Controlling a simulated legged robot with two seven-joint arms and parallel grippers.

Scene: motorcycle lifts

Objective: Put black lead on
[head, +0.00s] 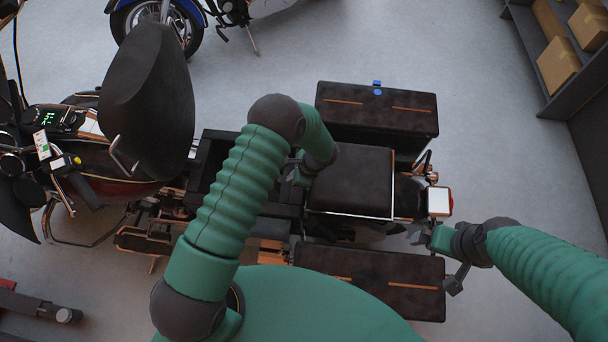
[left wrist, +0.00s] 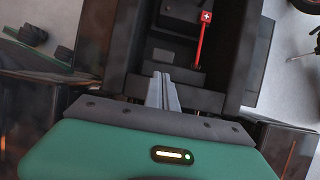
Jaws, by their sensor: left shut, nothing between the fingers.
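My left gripper (left wrist: 163,80) is shut and empty in the left wrist view. Its fingertips point into an open dark compartment of the motorcycle, which also shows as the open bay (head: 210,155) in the head view. A red lead (left wrist: 201,45) with a white plus on its red end (left wrist: 206,16) lies in the compartment, ahead and right of the fingertips. I cannot make out a black lead against the dark parts. In the head view my left gripper (head: 300,178) is partly hidden by its arm. My right gripper (head: 436,258) is beside the motorcycle's tail; its finger gap is unclear.
The motorcycle's seat (head: 150,95) stands tilted up at the left. Side cases (head: 376,108) (head: 385,280) and a top case (head: 350,180) flank my arms. Another motorcycle (head: 185,15) stands behind. Shelving with boxes (head: 558,65) is at the far right.

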